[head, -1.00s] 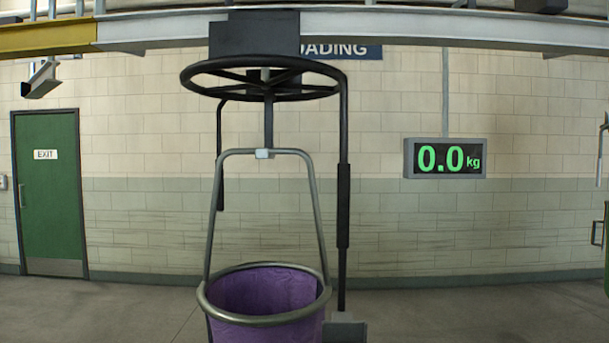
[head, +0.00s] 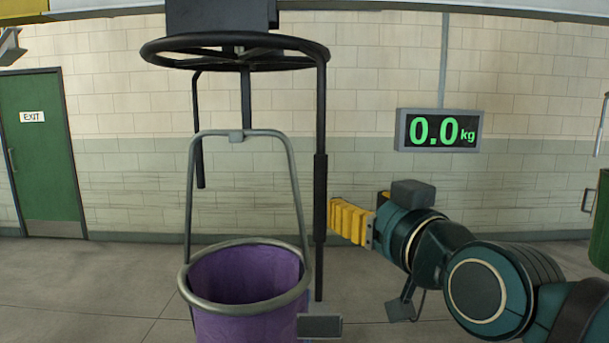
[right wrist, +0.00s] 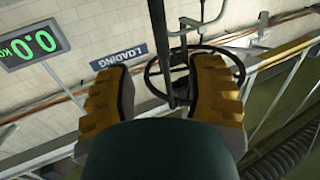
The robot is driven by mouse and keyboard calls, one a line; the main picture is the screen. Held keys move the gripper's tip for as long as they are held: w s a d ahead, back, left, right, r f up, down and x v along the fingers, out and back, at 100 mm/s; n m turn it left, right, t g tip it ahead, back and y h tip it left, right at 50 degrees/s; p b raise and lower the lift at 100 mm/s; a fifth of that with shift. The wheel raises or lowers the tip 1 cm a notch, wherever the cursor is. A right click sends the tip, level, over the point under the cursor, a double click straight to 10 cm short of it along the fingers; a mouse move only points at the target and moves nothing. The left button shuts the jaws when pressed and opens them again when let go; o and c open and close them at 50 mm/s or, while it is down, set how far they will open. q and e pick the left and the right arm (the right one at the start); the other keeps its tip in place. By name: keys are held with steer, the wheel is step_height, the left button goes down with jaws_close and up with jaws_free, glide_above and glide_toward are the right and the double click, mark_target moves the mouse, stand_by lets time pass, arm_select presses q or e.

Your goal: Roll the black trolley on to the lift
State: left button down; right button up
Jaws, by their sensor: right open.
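The black trolley (head: 235,50) hangs at left of centre in the head view, with a wheel-like ring under a dark block. A metal bail hangs below it and carries a purple bag (head: 250,272) in a round metal hoop. A black rod (head: 321,180) with a thicker sleeve drops from the ring's right side. My right gripper (head: 338,219), with yellow fingers, is open just right of this rod. In the right wrist view the open fingers (right wrist: 163,78) point toward the black ring (right wrist: 195,76), and a dark rod shows between them. My left gripper is out of view.
An overhead rail (head: 420,8) crosses the top of the head view. A scale display (head: 438,130) reads 0.0 kg on the tiled wall. A green exit door (head: 42,155) is at the left. A green object (head: 601,222) is cut off at the right edge. The floor at left looks clear.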

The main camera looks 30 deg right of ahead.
mark_target(324, 185)
steer(key=w, duration=0.4)
steer(key=w+d+p, duration=0.1)
steer(key=w, duration=0.4)
steer(key=w+d+p, duration=0.1)
steer(key=w, duration=0.3)
steer(key=shift+w, duration=0.3)
steer(key=shift+d, duration=0.1)
jaws_close()
